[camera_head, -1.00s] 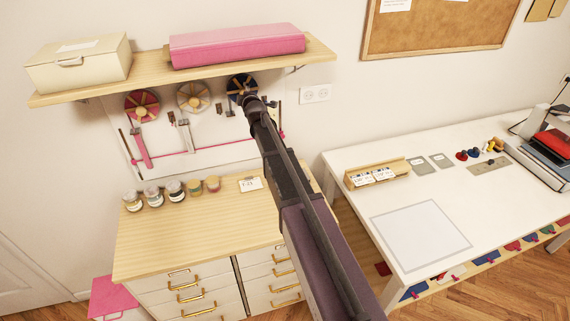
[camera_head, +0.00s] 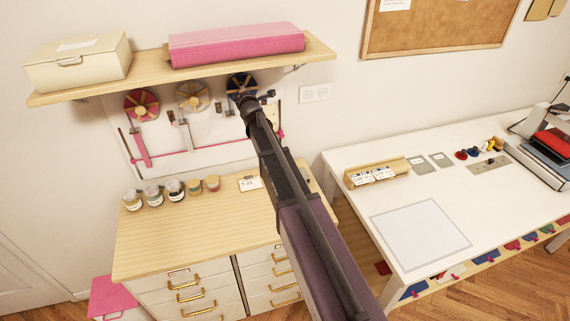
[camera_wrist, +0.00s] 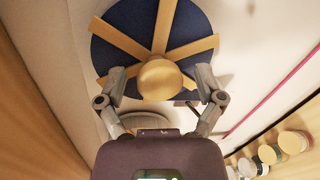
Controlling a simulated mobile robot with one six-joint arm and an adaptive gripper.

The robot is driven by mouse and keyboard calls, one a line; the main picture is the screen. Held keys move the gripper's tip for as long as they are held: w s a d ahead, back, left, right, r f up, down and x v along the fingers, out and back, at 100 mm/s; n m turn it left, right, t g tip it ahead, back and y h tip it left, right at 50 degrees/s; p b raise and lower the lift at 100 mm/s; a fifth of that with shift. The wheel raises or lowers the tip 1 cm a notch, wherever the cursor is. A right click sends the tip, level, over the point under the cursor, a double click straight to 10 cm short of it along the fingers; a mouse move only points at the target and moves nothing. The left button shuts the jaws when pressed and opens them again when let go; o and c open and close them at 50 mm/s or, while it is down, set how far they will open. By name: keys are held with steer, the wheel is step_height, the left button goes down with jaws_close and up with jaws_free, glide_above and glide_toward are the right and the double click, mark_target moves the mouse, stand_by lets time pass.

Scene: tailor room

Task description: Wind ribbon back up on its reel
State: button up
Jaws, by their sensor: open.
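Three reels hang on a board under the wall shelf: a pink reel (camera_head: 130,108), a tan reel (camera_head: 185,103) and a navy reel (camera_head: 235,80). A pink ribbon (camera_head: 142,150) hangs from the pink reel and a pale ribbon (camera_head: 186,138) from the tan one. A ribbon on the navy reel cannot be made out. In the wrist view the navy reel (camera_wrist: 112,58) has wooden spokes and a round wooden knob (camera_wrist: 159,79). My gripper (camera_wrist: 160,82) is open, its fingers on either side of the knob; contact cannot be told. My gripper (camera_head: 264,98) is at the navy reel's lower right.
The shelf (camera_head: 150,79) with a cream box (camera_head: 78,64) and a pink box (camera_head: 236,44) is close above the reels. Several jars (camera_head: 173,189) line the back of the drawer cabinet (camera_head: 150,245). A white table (camera_head: 350,200) stands to the right.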

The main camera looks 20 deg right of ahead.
steer(key=shift+n+t+h+b, duration=0.3)
steer(key=shift+n+h+b, duration=0.3)
steer(key=shift+n, duration=2.6)
steer(key=n+b, duration=0.1)
steer(key=n, duration=0.4)
steer(key=shift+n+t+h, duration=0.3)
steer(key=shift+t+h, duration=0.1)
steer(key=shift+s, duration=0.15)
steer(key=s+a, duration=0.2)
steer(key=s, duration=1.2)
steer(key=s+d+f+m+g+h+b, duration=0.2)
steer(key=s+d+f+m+g, duration=0.2)
steer(key=m, duration=0.6)
steer(key=s+d+f+m+g+h+b, duration=0.2)
steer(key=s+d+f+m+g, duration=0.3)
steer(key=s+f+m, duration=0.3)
steer(key=shift+s+d+f+m+b, duration=0.25)
steer(key=shift+f+m+b, duration=0.3)
steer(key=shift+f+m, duration=0.75)
steer(key=shift+f, duration=0.25)
